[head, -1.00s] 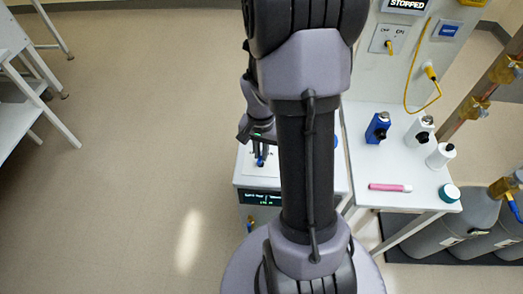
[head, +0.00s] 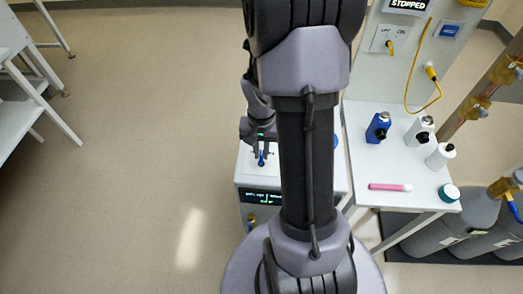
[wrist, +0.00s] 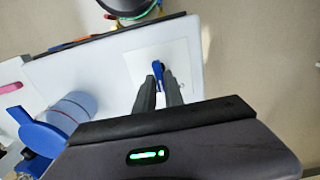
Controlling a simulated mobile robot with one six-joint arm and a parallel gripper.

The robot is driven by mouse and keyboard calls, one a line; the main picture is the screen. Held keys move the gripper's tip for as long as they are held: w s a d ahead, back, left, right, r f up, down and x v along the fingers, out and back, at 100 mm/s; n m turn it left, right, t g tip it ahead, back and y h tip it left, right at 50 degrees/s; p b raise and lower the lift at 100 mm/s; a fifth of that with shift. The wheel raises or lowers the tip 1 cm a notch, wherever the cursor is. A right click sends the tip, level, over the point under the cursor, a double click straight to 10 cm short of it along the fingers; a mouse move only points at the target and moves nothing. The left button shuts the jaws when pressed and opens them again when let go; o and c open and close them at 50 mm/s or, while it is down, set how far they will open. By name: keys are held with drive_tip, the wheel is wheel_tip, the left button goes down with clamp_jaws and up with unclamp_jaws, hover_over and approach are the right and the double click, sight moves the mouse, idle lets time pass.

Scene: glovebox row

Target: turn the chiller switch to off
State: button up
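The chiller (head: 258,197) is a white box low in the head view, with a dark lit display on its front. Its switch is a small blue lever (head: 261,161) on the top face, partly hidden by my fingers. In the wrist view, the blue lever (wrist: 158,70) stands on a square white plate (wrist: 178,55). My gripper (head: 262,152) reaches down onto it. In the wrist view, its two dark fingers (wrist: 160,86) are close together, one on each side of the lever, and appear shut on it. The writing around the lever is not readable.
A white side table (head: 385,160) right of my arm holds a blue bottle (head: 378,128), white bottles (head: 420,132) and a pink marker (head: 390,187). Behind is a panel with a yellow OFF/ON switch (head: 390,46).

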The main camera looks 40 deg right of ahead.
sight(261, 155)
drive_tip(key=o, duration=0.3)
wheel_tip(261, 155, up, 17)
drive_tip(key=p, duration=0.6)
drive_tip(key=shift+r, duration=0.2)
